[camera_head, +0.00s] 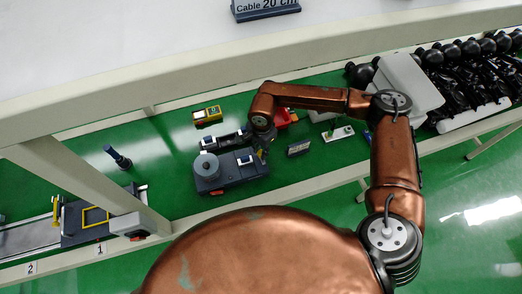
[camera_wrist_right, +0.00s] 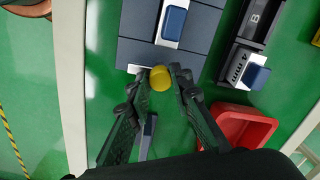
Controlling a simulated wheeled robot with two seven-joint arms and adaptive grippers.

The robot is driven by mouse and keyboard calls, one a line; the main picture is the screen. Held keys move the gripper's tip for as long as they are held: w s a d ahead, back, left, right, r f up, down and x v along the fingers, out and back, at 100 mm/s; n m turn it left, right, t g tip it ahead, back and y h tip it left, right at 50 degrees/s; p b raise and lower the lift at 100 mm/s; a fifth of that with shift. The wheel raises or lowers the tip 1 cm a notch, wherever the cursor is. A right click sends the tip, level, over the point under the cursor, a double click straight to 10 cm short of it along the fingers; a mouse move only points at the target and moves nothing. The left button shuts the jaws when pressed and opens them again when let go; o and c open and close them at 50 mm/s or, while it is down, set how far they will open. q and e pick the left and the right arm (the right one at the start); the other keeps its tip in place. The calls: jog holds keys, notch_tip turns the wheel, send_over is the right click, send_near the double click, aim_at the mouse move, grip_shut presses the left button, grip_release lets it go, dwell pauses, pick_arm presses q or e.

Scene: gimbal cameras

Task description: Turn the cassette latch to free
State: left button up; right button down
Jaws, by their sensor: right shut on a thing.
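A dark grey cassette unit (camera_head: 232,172) lies on the green bench, with a grey round cylinder (camera_head: 206,164) at its left end. In the right wrist view its dark panels (camera_wrist_right: 190,38) show, with a blue block (camera_wrist_right: 174,22) on a white plate. A yellow knob (camera_wrist_right: 160,78) sits at the unit's edge beside a white strip. My right gripper (camera_head: 264,150) is at the unit's right end; in the right wrist view its fingertips (camera_wrist_right: 161,86) are shut on the yellow knob. How the latch is turned cannot be told. My left gripper is not in view.
A red bin (camera_wrist_right: 243,126) stands close to the right fingers. A second dark unit marked B (camera_wrist_right: 257,18) is beside the cassette unit. A yellow device (camera_head: 207,115), a blue post (camera_head: 117,157) and a small dark box (camera_head: 298,148) stand apart. Green bench shows between them.

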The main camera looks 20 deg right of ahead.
jog(key=c, duration=1.7)
grip_release()
jog(key=shift+c, duration=0.2)
jog(key=shift+r, duration=0.1)
notch_tip(320, 180, up, 12)
jog(key=shift+s, duration=0.15)
jog(key=shift+d, duration=0.1)
